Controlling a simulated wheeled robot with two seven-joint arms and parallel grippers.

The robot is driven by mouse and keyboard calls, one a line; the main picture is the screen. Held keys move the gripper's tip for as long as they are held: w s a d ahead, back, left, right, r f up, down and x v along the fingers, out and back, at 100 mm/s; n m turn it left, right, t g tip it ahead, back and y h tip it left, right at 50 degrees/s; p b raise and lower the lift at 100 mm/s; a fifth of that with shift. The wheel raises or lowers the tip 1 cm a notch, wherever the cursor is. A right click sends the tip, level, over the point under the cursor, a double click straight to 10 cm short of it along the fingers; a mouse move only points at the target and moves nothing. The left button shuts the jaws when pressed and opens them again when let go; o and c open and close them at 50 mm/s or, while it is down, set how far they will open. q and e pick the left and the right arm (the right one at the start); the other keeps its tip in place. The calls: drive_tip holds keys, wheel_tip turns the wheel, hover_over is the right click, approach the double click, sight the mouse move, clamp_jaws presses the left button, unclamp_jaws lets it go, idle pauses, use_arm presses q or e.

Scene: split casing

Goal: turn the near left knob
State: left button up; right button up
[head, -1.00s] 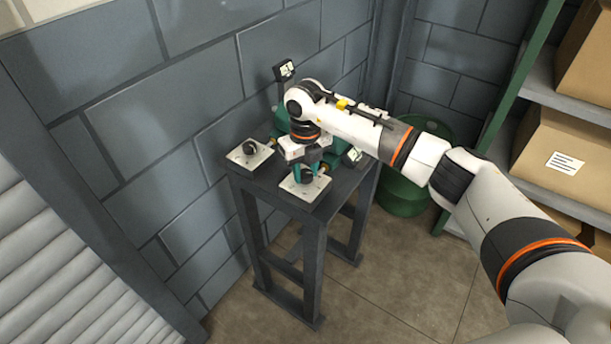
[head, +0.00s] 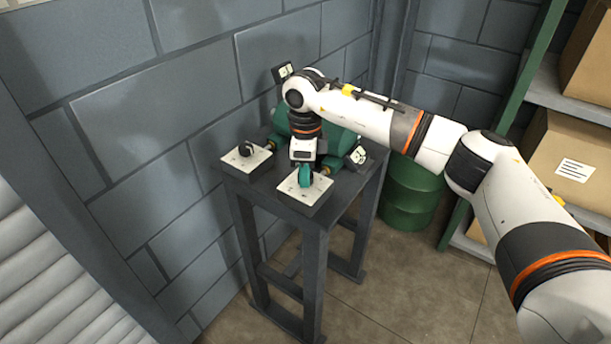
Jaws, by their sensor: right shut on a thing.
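My right gripper (head: 306,178) reaches down from above onto the nearer pale square plate (head: 318,190) at the front of the dark stand. Its teal fingers are shut on that plate's knob, which they hide. The fingers are seen nearly edge-on, one in front of the other. A second pale plate (head: 258,163), at the stand's left corner, carries a black knob (head: 245,149) that nothing touches. My left gripper is not in view.
A green casing (head: 340,141) lies behind the gripper, partly hidden by my arm. Small dark-framed panels (head: 357,155) stand beside it. A green barrel (head: 412,198), shelves with cardboard boxes (head: 568,160) and a block wall surround the stand (head: 313,265).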

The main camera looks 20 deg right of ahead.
drive_tip(key=n+b, duration=0.1)
drive_tip(key=n, duration=0.2)
drive_tip(key=shift+r, duration=0.1)
drive_tip(key=shift+n+b, duration=0.5)
drive_tip(key=shift+n, duration=0.7)
drive_tip(key=shift+r, duration=0.1)
drive_tip(key=o, duration=1)
wheel_tip(320, 180, up, 12)
drive_tip(key=shift+b, duration=0.45)
